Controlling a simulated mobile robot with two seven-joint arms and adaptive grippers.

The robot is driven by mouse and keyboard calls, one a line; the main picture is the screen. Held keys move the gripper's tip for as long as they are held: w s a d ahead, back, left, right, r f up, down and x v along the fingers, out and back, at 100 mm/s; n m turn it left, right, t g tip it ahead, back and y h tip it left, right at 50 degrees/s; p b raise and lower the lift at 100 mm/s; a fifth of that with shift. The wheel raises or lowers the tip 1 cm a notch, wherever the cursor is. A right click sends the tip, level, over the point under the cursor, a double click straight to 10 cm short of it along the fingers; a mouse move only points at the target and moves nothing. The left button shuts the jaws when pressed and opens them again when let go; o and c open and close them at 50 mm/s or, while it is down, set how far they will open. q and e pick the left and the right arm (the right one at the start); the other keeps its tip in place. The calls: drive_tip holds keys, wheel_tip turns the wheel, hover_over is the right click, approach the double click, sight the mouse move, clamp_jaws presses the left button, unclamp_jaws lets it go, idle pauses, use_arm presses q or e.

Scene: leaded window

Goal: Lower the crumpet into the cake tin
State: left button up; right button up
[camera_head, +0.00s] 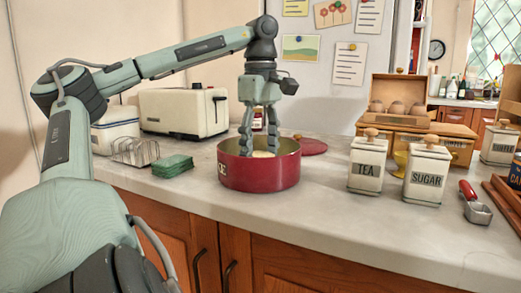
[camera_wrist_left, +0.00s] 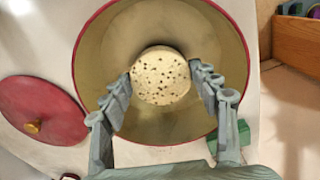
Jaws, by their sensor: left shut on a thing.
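The pale, dark-speckled round crumpet (camera_wrist_left: 160,77) is between my left gripper's fingers (camera_wrist_left: 161,71), which are shut on its sides. In the head view the left gripper (camera_head: 259,151) points straight down into the round red cake tin (camera_head: 260,178), with its fingertips below the rim. Only a pale sliver of the crumpet (camera_head: 264,154) shows there. The tin's bare inner floor (camera_wrist_left: 112,45) shows around the crumpet in the left wrist view. I cannot tell whether the crumpet touches the floor. My right gripper is not in view.
The red lid (camera_head: 313,146) lies behind the tin; it also shows in the left wrist view (camera_wrist_left: 42,110). Tea (camera_head: 367,166) and sugar (camera_head: 426,176) canisters stand to the right. Green cloths (camera_head: 172,166), a toast rack (camera_head: 135,151) and a toaster (camera_head: 184,112) are left. The front counter is clear.

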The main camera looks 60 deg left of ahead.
use_arm(q)
drive_tip(key=shift+f+b, duration=0.7)
drive_tip(key=shift+f, duration=0.35)
idle(0.5)
drive_tip(key=o, duration=1.2)
drive_tip(key=shift+o, duration=0.2)
drive_tip(key=shift+r, duration=0.1)
wheel_tip(320, 180, up, 12)
